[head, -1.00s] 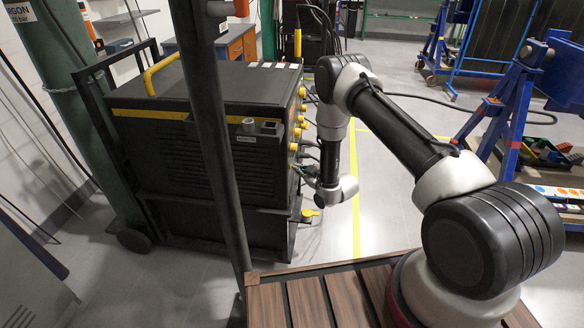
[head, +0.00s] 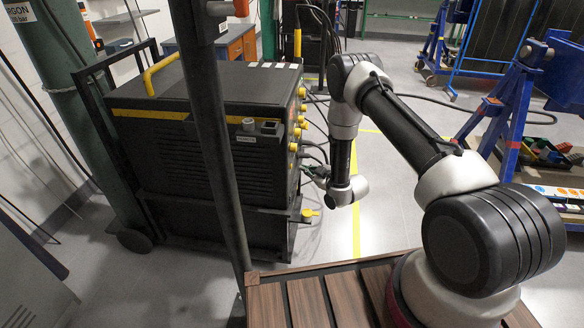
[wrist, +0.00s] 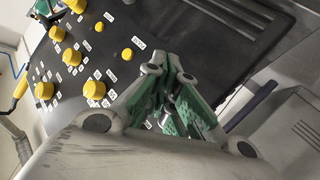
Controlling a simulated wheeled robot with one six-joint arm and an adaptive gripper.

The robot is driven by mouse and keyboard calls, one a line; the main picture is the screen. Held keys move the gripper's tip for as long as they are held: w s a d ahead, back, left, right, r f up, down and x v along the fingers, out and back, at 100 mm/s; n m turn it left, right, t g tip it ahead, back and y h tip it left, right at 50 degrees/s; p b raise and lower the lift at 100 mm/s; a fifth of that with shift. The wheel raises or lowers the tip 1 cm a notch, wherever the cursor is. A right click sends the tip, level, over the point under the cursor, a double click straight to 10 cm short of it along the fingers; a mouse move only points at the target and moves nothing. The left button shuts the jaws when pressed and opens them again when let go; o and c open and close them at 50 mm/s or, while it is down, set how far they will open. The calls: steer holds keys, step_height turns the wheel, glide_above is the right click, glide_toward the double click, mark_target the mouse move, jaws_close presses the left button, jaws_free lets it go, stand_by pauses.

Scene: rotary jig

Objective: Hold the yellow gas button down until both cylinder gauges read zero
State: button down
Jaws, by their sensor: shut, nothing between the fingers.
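The black welding machine (head: 190,150) stands left of my arm, its front panel facing right and seen edge-on in the head view. In the wrist view the panel (wrist: 115,75) carries several yellow knobs and buttons. A small yellow button (wrist: 127,54) lies just left of my fingertips; I cannot tell whether it is the gas button, as the labels are too small to read. My gripper (wrist: 170,62) is shut and empty, its tips in front of the panel; contact cannot be told. In the head view my gripper (head: 318,173) is small beside the panel. No gauge face shows clearly.
A green argon cylinder (head: 52,85) stands at the left behind the machine's cart. A dark post (head: 212,130) crosses the head view. Cables (head: 312,155) hang from the panel front. A blue stand (head: 505,110) is at the right. The floor between is mostly clear.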

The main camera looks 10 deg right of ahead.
steer(key=shift+s+d, duration=0.25)
steer(key=shift+d, duration=0.55)
steer(key=shift+s+d, duration=0.25)
steer(key=shift+d, duration=0.5)
